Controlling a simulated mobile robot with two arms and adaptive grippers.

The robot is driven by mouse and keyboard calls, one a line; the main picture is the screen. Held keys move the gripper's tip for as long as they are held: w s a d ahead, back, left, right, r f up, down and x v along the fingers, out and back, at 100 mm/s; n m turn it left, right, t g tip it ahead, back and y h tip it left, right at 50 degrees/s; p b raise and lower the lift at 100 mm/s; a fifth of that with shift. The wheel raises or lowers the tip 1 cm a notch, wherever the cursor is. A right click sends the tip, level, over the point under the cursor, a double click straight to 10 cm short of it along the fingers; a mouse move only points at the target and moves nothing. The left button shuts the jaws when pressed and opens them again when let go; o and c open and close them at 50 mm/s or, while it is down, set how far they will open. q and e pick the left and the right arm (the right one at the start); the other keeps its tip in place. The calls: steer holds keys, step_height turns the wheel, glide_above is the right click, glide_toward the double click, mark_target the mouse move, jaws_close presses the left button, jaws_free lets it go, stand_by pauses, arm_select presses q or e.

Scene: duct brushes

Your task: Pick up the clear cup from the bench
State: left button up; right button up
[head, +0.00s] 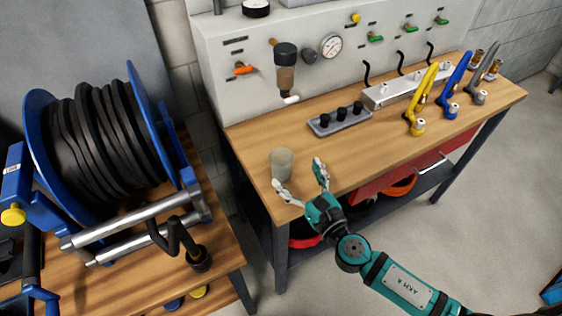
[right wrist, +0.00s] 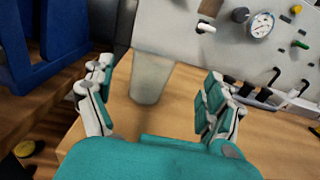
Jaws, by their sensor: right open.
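The clear cup (head: 281,164) stands upright near the left front corner of the wooden bench (head: 250,140). It is frosted and see-through. My right gripper (head: 300,176) is open at the bench's front edge, with its fingertips pointing toward the cup. In the right wrist view the cup (right wrist: 151,78) shows beyond and between the two open fingers of the right gripper (right wrist: 155,100). The fingers appear apart from the cup. My left gripper is not in view.
A grey tray with black knobs (head: 340,119) lies behind the cup to the right. Yellow (head: 422,100) and blue (head: 455,85) handled tools stand farther right. A hose reel (head: 110,140) is on a separate table at the left. The bench around the cup is clear.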

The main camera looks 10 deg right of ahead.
mark_target(276, 151)
steer(key=x, duration=0.5)
steer(key=p+x, duration=0.1)
steer(key=x, duration=0.1)
steer(key=shift+w+a+f, duration=0.15)
steer(key=shift+a+f, duration=0.15)
steer(key=shift+a, duration=0.15)
steer(key=shift+c, duration=0.2)
steer(key=c, duration=1.2)
